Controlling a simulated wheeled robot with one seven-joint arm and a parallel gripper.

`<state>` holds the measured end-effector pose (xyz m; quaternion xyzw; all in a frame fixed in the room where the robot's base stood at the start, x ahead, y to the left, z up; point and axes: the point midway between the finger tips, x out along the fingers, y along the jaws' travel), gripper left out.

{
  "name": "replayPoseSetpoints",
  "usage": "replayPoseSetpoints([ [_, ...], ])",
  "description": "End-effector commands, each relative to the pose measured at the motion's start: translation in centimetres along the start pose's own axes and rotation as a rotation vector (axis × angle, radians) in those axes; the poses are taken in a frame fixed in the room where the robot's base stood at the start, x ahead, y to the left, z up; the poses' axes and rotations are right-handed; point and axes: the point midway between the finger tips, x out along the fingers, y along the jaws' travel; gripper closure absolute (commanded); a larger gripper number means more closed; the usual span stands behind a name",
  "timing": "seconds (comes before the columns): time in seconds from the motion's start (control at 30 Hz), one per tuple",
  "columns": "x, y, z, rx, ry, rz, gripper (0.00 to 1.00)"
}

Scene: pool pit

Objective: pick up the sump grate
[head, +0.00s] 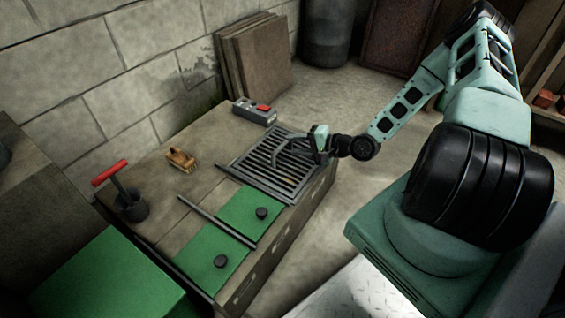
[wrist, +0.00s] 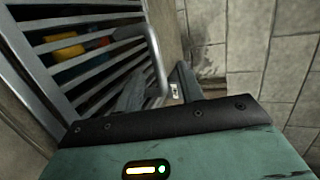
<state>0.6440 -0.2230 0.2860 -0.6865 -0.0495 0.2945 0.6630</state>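The sump grate (head: 270,170) is a grey metal frame with parallel bars, lying flat on top of the bench-like block in the head view. It fills the upper left of the wrist view (wrist: 24,50). A bent grey bar handle (wrist: 156,58) rises from its edge. My gripper (head: 307,147) is at the grate's right side, close to the handle. In the wrist view my gripper (wrist: 158,92) has its two fingers apart, with the lower part of the handle showing between them. Whether either finger touches the handle cannot be told.
Yellow, red and blue items (wrist: 72,50) show beneath the bars. On the block stand a grey control box (head: 254,112) with a red button, a wooden brush-like item (head: 181,160), a red-handled tool (head: 110,175) and green panels (head: 250,213) with black knobs. Boards (head: 256,60) lean on the wall.

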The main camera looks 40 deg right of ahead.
Motion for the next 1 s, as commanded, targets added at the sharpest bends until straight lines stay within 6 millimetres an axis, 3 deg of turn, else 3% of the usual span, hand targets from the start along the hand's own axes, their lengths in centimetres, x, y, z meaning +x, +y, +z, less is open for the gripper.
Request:
replayPoseSetpoints([
  [0.17,1.0,0.4,-0.1,-0.001,0.001,0.000,0.62],
  [0.5,5.0,0.8,-0.2,-0.001,-0.001,0.000,0.62],
  [0.8,5.5,0.5,-0.2,0.000,0.001,0.001,0.62],
  [0.83,5.5,0.5,-0.2,0.000,0.001,0.001,0.65],
  [0.97,5.5,0.5,-0.2,0.000,0.001,0.001,1.00],
  [1.0,5.5,0.5,-0.2,0.000,0.001,0.001,1.00],
])
